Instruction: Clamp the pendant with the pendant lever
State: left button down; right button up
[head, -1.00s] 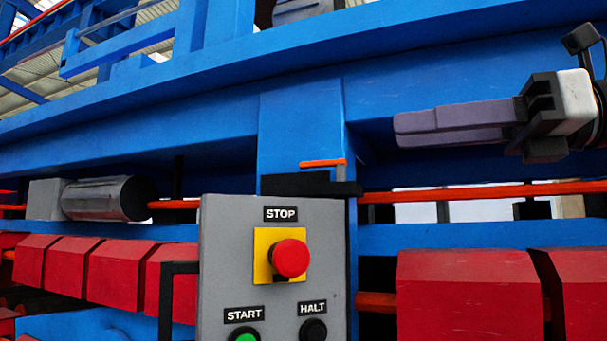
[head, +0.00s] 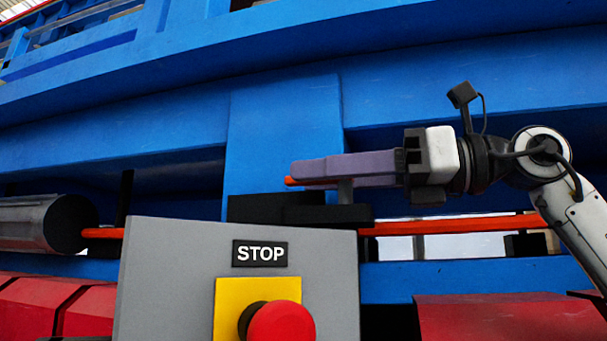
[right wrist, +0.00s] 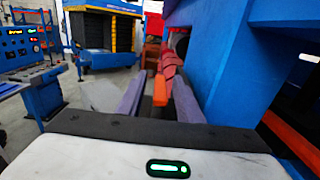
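The pendant (head: 170,285) is a grey box with a STOP label and a red button on a yellow plate. It stands at the lower middle of the head view, its lower part cut off. The orange pendant lever (head: 296,182) lies roughly level above a black clamp block (head: 265,208) behind the pendant's top edge. My right gripper (head: 305,170) reaches in from the right, its purple fingers hiding most of the lever. In the right wrist view the fingers (right wrist: 157,88) are open, with the orange lever (right wrist: 160,90) between them and visible gaps. My left gripper is not in view.
A blue beam frame (head: 285,140) rises behind the lever. An orange-red rail (head: 470,225) runs across, with red blocks (head: 500,318) below it. A grey cylinder (head: 35,223) is at the left. The right wrist view shows a control desk (right wrist: 25,80) farther off.

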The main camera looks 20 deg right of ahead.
jog(key=shift+x, duration=1)
jog(key=shift+w+a, duration=0.15)
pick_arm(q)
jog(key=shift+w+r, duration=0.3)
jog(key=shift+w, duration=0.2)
pick_arm(e)
grip_shut()
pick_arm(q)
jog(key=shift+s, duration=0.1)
pick_arm(e)
jog(key=shift+w, duration=0.1)
